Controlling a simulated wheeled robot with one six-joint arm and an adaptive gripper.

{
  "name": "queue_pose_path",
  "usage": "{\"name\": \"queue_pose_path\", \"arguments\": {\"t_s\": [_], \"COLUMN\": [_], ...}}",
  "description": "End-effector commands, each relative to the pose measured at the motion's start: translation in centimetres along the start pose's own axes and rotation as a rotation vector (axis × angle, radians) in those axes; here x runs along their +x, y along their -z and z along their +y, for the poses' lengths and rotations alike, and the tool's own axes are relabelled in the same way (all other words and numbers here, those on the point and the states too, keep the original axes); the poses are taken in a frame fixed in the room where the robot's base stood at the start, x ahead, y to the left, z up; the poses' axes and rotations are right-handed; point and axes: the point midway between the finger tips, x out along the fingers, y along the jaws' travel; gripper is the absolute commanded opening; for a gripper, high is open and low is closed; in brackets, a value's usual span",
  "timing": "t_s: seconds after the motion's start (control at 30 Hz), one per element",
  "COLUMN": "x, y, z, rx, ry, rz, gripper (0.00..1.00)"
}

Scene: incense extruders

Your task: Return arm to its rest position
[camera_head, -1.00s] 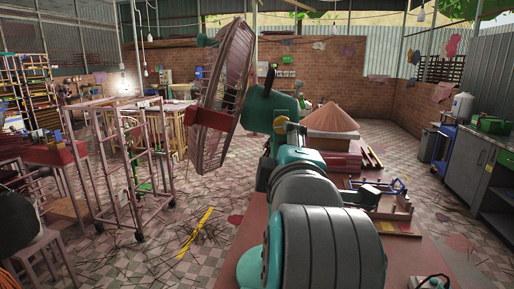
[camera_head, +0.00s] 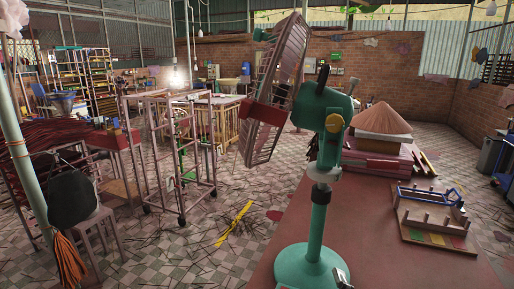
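My arm and gripper are not in this view, so I cannot see the arm's pose or what the gripper does. Where the view looks out over the red-brown table (camera_head: 400,265), no arm link crosses it. A teal standing fan (camera_head: 325,120) with a rusty wire cage (camera_head: 275,90) stands on the near left part of the table.
On the table, a cone-shaped hat (camera_head: 381,119) tops a stack of reddish boxes (camera_head: 375,162). A wooden rack (camera_head: 432,212) with a blue-handled tool lies at right. A metal rack cart (camera_head: 180,165) and a stool (camera_head: 92,225) stand left. Tiled floor between is mostly open, with scattered sticks.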

Motion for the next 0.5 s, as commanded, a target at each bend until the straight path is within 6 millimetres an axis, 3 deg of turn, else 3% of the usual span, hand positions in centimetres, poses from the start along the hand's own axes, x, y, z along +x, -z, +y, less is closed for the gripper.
{"name": "queue_pose_path", "arguments": {"t_s": [0.03,0.2,0.5], "x": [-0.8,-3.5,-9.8], "y": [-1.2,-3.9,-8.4], "z": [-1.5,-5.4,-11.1], "rx": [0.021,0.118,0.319], "ry": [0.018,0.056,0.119], "rz": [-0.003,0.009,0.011], "gripper": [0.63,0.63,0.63]}}
